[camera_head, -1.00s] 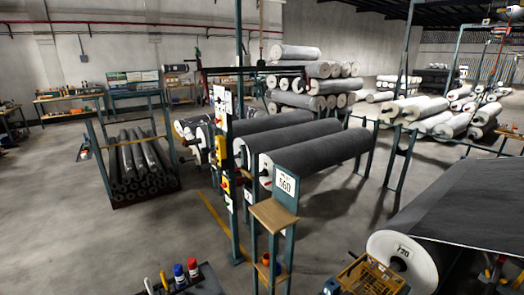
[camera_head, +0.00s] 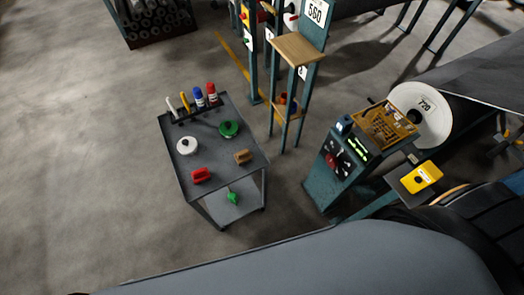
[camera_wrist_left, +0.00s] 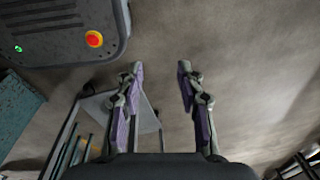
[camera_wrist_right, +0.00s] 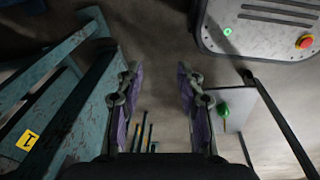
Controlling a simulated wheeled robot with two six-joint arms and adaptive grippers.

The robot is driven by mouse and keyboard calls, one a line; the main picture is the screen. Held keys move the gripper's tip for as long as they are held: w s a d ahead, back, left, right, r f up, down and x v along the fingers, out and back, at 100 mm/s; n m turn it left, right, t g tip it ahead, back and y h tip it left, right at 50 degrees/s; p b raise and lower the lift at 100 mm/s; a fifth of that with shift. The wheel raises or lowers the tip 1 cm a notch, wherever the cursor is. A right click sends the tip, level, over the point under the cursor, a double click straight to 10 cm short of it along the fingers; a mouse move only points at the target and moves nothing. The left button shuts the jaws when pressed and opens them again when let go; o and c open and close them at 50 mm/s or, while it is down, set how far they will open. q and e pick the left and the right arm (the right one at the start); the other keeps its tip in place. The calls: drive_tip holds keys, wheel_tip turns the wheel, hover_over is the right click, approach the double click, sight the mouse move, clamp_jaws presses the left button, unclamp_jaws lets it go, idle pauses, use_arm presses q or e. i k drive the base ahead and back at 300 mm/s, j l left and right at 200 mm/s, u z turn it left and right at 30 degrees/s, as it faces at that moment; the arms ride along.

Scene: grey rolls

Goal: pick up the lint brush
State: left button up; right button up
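A dark cart (camera_head: 216,150) stands left of centre in the head view. On its top lie a red block-shaped item (camera_head: 200,175) and a brown one (camera_head: 242,156); either could be the lint brush, and I cannot tell which. A small green item (camera_head: 232,197) is on the cart's lower shelf, and a green item on a grey shelf also shows in the right wrist view (camera_wrist_right: 223,110). My left gripper (camera_wrist_left: 160,72) and right gripper (camera_wrist_right: 157,72) are both open and empty in their wrist views. Neither gripper is in the head view.
A white roll (camera_head: 187,146), a green roll (camera_head: 228,129) and several markers (camera_head: 199,97) are also on the cart. A teal control stand (camera_head: 338,165) and a post with a wooden shelf (camera_head: 298,49) stand to its right. Floor left of the cart is clear.

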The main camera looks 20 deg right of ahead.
sight(244, 156)
drive_tip(key=j+z, duration=0.15)
drive_tip(key=z, duration=0.25)
drive_tip(key=j+z, duration=0.15)
drive_tip(key=z, duration=0.25)
drive_tip(key=k+j+z, duration=0.1)
drive_tip(key=z, duration=0.35)
drive_tip(key=k+j+z, duration=0.1)
drive_tip(key=z, duration=0.3)
drive_tip(key=k+j+z, duration=0.1)
drive_tip(key=z, duration=0.3)
drive_tip(key=k+j+z, duration=0.2)
drive_tip(key=k, duration=0.25)
drive_tip(key=k+j+z, duration=0.2)
drive_tip(key=k, duration=0.3)
